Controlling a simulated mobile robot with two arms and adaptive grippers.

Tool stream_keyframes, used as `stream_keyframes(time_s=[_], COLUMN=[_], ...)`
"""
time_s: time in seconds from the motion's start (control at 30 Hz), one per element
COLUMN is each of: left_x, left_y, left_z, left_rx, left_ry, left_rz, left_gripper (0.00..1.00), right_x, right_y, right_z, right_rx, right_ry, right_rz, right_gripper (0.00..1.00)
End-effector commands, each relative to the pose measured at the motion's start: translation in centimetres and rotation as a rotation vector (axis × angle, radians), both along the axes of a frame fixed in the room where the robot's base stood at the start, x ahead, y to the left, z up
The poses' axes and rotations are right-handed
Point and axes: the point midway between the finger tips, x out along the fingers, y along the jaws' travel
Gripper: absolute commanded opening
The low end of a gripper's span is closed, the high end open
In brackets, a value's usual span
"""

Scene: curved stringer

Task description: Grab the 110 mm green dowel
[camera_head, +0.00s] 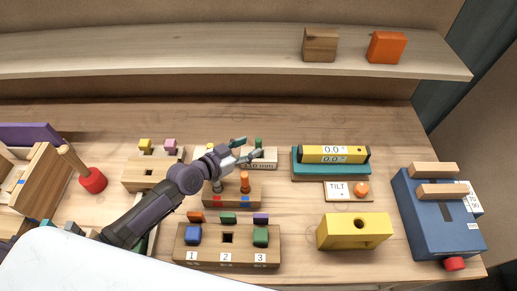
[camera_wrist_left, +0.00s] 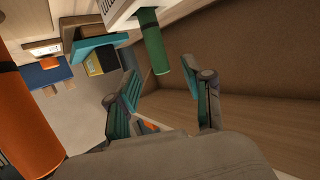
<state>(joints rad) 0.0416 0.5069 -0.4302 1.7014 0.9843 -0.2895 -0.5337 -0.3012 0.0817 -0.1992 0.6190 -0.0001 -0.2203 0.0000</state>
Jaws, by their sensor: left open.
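The green dowel (camera_head: 258,143) stands upright in a pale block labelled 110 mm (camera_head: 262,164), at the back middle of the workbench. My left gripper (camera_head: 248,148) is open beside this block, its fingers reaching toward the dowel. In the left wrist view the green dowel (camera_wrist_left: 153,42) sticks out of the labelled block (camera_wrist_left: 118,12). There it appears just ahead of the open teal-padded fingers (camera_wrist_left: 168,84), with nothing held between them. I cannot tell whether a finger touches it. My right gripper is not in view.
An orange peg (camera_head: 245,182) stands in a wooden block below the gripper; a large orange cylinder (camera_wrist_left: 25,115) fills the wrist view's left edge. A numbered block (camera_head: 227,257) is in front. A teal holder with a yellow level (camera_head: 335,154) stands to the right. A shelf (camera_head: 200,50) runs behind.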

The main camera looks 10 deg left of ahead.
Motion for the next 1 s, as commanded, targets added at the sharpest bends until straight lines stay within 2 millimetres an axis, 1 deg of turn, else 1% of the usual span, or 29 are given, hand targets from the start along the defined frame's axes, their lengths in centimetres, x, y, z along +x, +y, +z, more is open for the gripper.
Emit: stream_keyframes(time_s=[0.2, 0.3, 0.4, 0.6, 0.77, 0.9, 1.0], left_x=[2.8, 3.7, 4.0, 4.0, 4.0, 4.0, 4.0], left_y=[-1.8, -2.4, -2.6, -2.7, -2.6, -2.7, -2.6], left_z=[-0.8, -1.2, -1.4, -1.5, -1.5, -1.5, -1.4], left_rx=[-0.003, -0.002, -0.001, 0.0, -0.001, 0.0, -0.001], left_ry=[-0.002, -0.001, -0.001, 0.0, -0.001, 0.0, -0.001], left_rz=[0.002, 0.0, 0.0, 0.0, 0.0, 0.0, 0.0], left_gripper=[0.51, 0.51, 0.51, 0.51, 0.25, 0.01, 0.0], right_x=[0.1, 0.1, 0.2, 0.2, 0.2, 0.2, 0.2], right_y=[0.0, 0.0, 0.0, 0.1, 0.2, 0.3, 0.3], right_z=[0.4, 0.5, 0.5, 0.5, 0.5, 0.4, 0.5], right_rx=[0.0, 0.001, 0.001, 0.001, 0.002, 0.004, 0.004], right_ry=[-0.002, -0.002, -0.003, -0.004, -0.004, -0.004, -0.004], right_rz=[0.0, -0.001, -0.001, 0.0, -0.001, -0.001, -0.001], right_gripper=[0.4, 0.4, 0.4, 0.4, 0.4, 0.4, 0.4])
